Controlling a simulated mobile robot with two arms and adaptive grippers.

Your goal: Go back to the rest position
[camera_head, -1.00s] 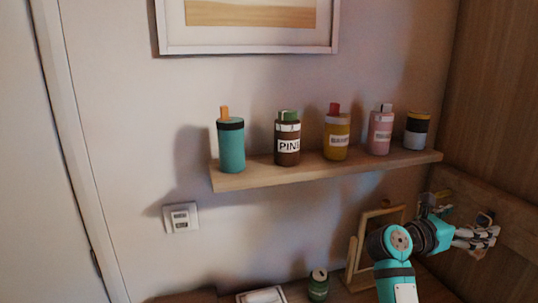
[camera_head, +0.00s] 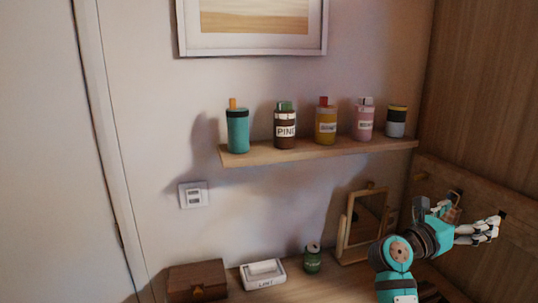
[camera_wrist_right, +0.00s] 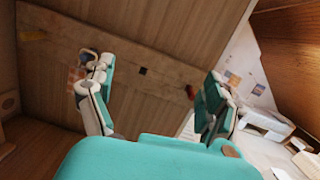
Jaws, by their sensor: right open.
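My right gripper (camera_head: 488,229) is at the right of the head view, in front of the wooden side panel and to the right of the small framed mirror. Its arm comes up from below. In the right wrist view its two fingers (camera_wrist_right: 155,95) are spread wide apart with nothing between them. Wooden boards lie beyond the fingers. My left gripper is not in the head view.
A wall shelf (camera_head: 320,150) holds several bottles and cans. Below it, a wooden box (camera_head: 197,281), a white tissue box (camera_head: 263,275), a green can (camera_head: 312,260) and the mirror (camera_head: 362,222) stand on a wooden surface. A wall switch (camera_head: 194,195) is at left.

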